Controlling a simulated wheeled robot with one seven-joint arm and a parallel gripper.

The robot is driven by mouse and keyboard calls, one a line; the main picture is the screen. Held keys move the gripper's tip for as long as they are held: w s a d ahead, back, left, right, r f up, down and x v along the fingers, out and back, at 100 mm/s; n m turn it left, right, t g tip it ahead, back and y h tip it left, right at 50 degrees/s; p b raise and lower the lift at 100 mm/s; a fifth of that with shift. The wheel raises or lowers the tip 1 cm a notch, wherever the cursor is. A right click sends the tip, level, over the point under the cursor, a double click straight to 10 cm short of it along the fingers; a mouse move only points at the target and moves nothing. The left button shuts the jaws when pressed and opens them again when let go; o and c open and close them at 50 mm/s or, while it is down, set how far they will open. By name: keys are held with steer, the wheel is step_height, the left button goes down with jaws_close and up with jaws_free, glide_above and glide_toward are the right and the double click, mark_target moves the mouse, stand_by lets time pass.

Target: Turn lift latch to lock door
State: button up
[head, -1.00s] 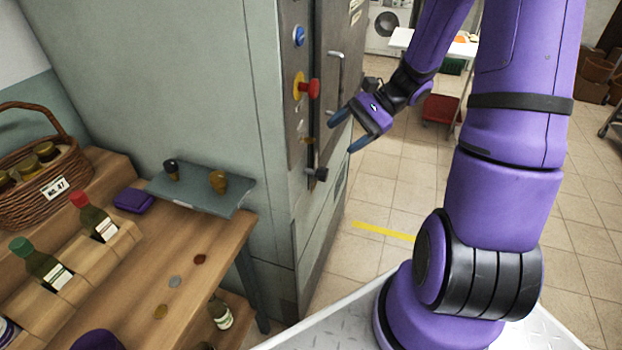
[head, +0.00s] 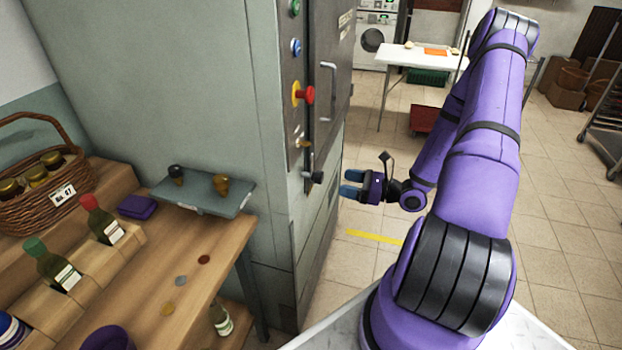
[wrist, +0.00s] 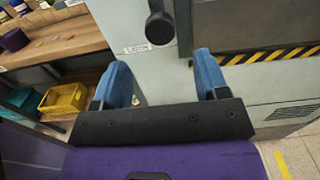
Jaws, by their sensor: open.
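The lift latch (head: 308,172), a dark bar with a black knob at its lower end, hangs low on the metal edge of the grey cabinet. In the wrist view the black knob (wrist: 160,27) is at the top, just beyond and roughly between the two blue fingertips. My gripper (head: 346,183) is open and empty, to the right of the knob, pointing at it with a gap between. In the wrist view my gripper (wrist: 163,68) has its fingers spread apart. The door (head: 335,75) with its bar handle (head: 327,92) looks closed against the frame.
A red knob (head: 306,95) and a blue button (head: 295,46) stand above the latch. A wooden bench (head: 190,262) with jars and a basket (head: 30,205) is at the left. Open tiled floor lies right of the cabinet.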

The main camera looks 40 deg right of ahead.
mark_target(314, 176)
steer(key=x, duration=1)
steer(key=shift+w+a, duration=0.2)
steer(key=shift+w, duration=0.05)
jaws_close()
